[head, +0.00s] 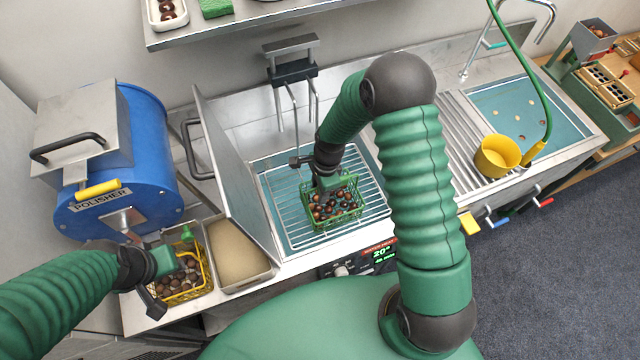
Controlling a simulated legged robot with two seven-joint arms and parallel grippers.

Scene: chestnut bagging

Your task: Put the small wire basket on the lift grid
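A small green wire basket (346,216) holds several brown and reddish chestnuts. It appears to sit on the lift grid (286,222), a wire rack over the blue-floored basin. My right gripper (327,183) reaches down to the basket's far rim; its fingers blend with the green wire, so their grip is unclear. A yellow wire basket (206,275) with darker chestnuts stands on the counter at the left. My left gripper (170,258) is beside and over that basket's left side; its finger opening cannot be made out.
A raised metal lid (228,165) stands left of the basin. A blue polisher (150,130) and a tray of tan grain (238,254) are further left. A ribbed drainboard (462,150), a yellow cup (497,156) and a second basin (545,118) lie right.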

